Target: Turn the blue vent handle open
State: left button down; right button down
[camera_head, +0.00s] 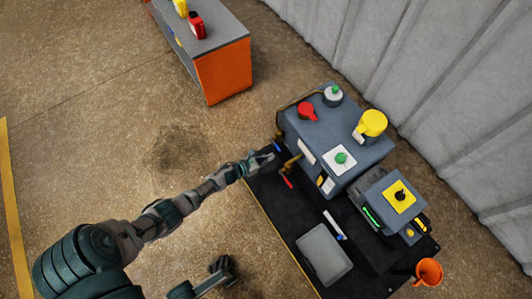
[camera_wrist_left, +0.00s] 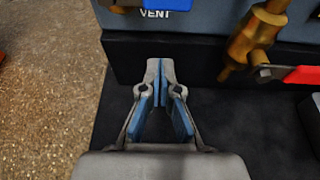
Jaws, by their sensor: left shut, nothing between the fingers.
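The blue vent handle (camera_head: 277,147) is a small blue piece on the left end of the grey furnace unit in the head view. In the left wrist view, only part of a blue piece (camera_wrist_left: 122,9) shows at the top edge, beside the VENT label. My left gripper (camera_head: 268,159) is beside the unit's left end, close to the blue handle. In the left wrist view its fingertips (camera_wrist_left: 160,66) are together with nothing between them, below the label and apart from the handle. My right gripper (camera_head: 222,266) is low in the head view, away from the unit; its jaw state is unclear.
A brass valve (camera_wrist_left: 252,38) with a red handle (camera_wrist_left: 302,75) is right of my left gripper. The unit stands on a black base (camera_head: 270,200) with a grey plate (camera_head: 324,254). An orange cabinet (camera_head: 222,72) stands further back. The floor between is clear.

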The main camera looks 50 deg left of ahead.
aim_at(275, 145)
pick_arm(q)
jog(key=shift+w+d+r, duration=0.1)
jog(key=shift+w+r, duration=0.2)
jog(key=shift+r, duration=0.3)
jog(key=shift+w+r, duration=0.35)
jog(key=shift+r, duration=0.25)
jog(key=shift+w+d+r, duration=0.1)
jog(key=shift+w+r, duration=0.2)
jog(key=shift+r, duration=0.3)
